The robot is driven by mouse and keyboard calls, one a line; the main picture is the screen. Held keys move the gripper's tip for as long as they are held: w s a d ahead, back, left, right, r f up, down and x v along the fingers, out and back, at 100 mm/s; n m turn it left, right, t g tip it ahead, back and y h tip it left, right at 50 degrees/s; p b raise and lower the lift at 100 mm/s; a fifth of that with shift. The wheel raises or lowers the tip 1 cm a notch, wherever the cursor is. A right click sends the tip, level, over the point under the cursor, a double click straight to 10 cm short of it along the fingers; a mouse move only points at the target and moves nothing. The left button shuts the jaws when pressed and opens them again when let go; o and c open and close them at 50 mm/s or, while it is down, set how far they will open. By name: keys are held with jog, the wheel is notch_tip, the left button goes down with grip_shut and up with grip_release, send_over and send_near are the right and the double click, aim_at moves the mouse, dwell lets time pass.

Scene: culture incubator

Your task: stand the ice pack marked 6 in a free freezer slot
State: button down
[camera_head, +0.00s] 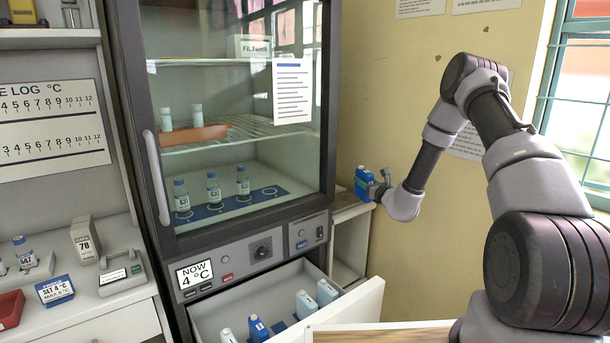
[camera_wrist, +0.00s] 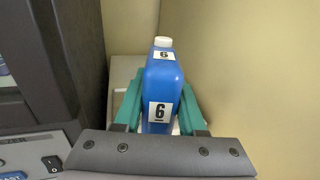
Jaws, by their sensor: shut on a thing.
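A blue ice pack with a white cap and white labels marked 6 (camera_wrist: 165,75) stands upright between the teal fingers of my gripper (camera_wrist: 161,108) in the wrist view. My gripper is shut on it. In the head view the ice pack (camera_head: 363,183) and my gripper (camera_head: 379,183) are right of the incubator, by a narrow side shelf (camera_head: 345,213). I cannot tell whether the pack touches that shelf. The freezer drawer (camera_head: 352,312) is pulled open below the incubator. A blue pack (camera_head: 258,329) and several paler packs (camera_head: 305,304) stand in it. A dark blue patch (camera_head: 279,327) shows between them.
The incubator's glass door (camera_head: 235,110) is shut, with bottles inside. The yellow wall (camera_head: 400,130) is close to my gripper. A counter (camera_head: 95,308) at left holds a small device, a sign and a red tray. A pale board edge (camera_head: 380,333) shows at the bottom.

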jog(key=s+d+r+m+h, duration=0.1)
jog(key=s+d+m+h, duration=0.1)
jog(key=s, duration=0.7)
jog(key=s+d+r+m+t+h, duration=0.1)
jog(key=s+d+h, duration=0.2)
jog(key=s, duration=0.5)
jog(key=shift+s+d+m+h, duration=0.35)
jog(key=shift+d+m+h, duration=0.05)
jog(key=shift+d, duration=0.45)
jog(key=shift+d, duration=0.15)
